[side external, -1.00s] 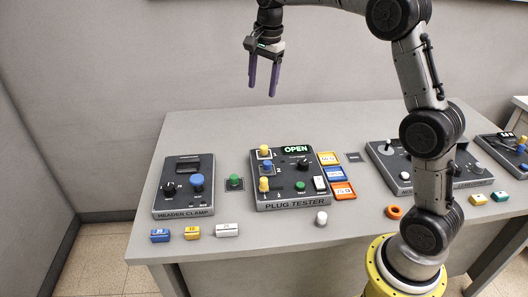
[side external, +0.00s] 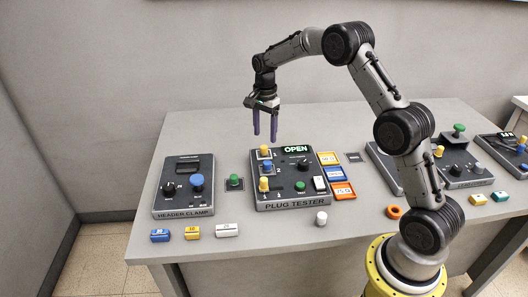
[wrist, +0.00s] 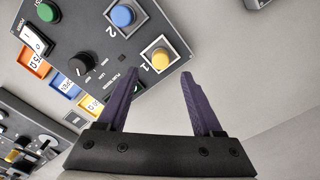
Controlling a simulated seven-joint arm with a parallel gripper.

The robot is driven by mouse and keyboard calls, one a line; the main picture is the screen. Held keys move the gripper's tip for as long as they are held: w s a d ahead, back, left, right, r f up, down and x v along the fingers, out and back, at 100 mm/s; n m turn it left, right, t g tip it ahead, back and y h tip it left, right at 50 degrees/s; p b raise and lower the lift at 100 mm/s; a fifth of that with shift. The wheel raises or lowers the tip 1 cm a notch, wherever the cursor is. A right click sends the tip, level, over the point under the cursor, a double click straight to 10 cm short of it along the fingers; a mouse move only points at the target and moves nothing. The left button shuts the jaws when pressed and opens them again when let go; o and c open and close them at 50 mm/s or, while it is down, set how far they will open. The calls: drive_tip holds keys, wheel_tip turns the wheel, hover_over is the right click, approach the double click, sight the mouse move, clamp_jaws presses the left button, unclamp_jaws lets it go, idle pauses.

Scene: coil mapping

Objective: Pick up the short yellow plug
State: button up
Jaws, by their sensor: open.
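The plug tester (side external: 310,200) is a dark box with a lit OPEN display. A yellow plug (side external: 265,151) stands at socket 1 at its back left, on a light square; it also shows in the wrist view (wrist: 160,57). A second yellow plug (side external: 264,184) at the front left looks taller, and a blue plug (side external: 267,166) stands between them. My gripper (side external: 265,136) points down, open and empty, above the socket 1 plug. In the wrist view, that plug appears just beyond the gap between the purple fingertips (wrist: 158,73), apart from them.
A green button (side external: 300,185), black knob (side external: 303,164) and white switch (side external: 320,183) are on the tester. Coloured labelled tiles (side external: 337,173) lie at its right. The header clamp (side external: 184,187) stands left. Blue, yellow and white blocks (side external: 227,230) and a white plug (side external: 321,218) lie in front.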

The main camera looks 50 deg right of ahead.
sight(264, 147)
drive_tip(key=shift+a+f, duration=0.2)
drive_tip(key=shift+f, duration=2.45)
clamp_jaws()
